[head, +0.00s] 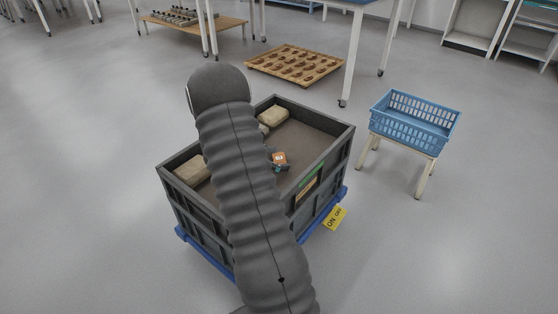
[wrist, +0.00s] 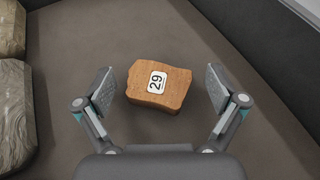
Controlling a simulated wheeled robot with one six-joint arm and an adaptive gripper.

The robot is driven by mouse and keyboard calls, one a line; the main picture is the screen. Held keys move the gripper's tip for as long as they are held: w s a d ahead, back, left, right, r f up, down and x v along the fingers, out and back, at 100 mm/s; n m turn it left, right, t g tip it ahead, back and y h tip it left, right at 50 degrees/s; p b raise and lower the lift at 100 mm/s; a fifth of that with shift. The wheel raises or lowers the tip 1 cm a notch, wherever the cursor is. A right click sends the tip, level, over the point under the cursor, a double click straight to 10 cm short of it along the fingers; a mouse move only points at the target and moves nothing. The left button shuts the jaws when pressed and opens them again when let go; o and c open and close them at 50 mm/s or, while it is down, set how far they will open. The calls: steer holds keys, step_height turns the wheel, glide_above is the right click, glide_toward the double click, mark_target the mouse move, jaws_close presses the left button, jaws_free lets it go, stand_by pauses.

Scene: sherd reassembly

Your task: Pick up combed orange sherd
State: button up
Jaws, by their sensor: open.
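The orange sherd (wrist: 174,80) lies on the brown floor of a grey crate (head: 328,142). It has a wavy edge and a white label reading 29. Combed marks are too small to make out. In the head view the sherd (head: 279,158) shows just right of my arm. My gripper (wrist: 162,90) is open, with one finger on either side of the sherd and gaps between. How high the fingertips are above the crate floor I cannot tell. In the head view my arm hides most of the gripper.
Pale stone-like blocks lie along the crate's left side, one at the back (head: 273,116) and one nearer (head: 191,170). The crate wall (wrist: 270,50) rises right of the gripper. A blue basket (head: 413,122) stands on a stool to the right. A wooden tray (head: 295,65) lies behind.

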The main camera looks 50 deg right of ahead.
steer(key=c, duration=1.2)
steer(key=shift+r, duration=0.1)
steer(key=shift+c, duration=0.2)
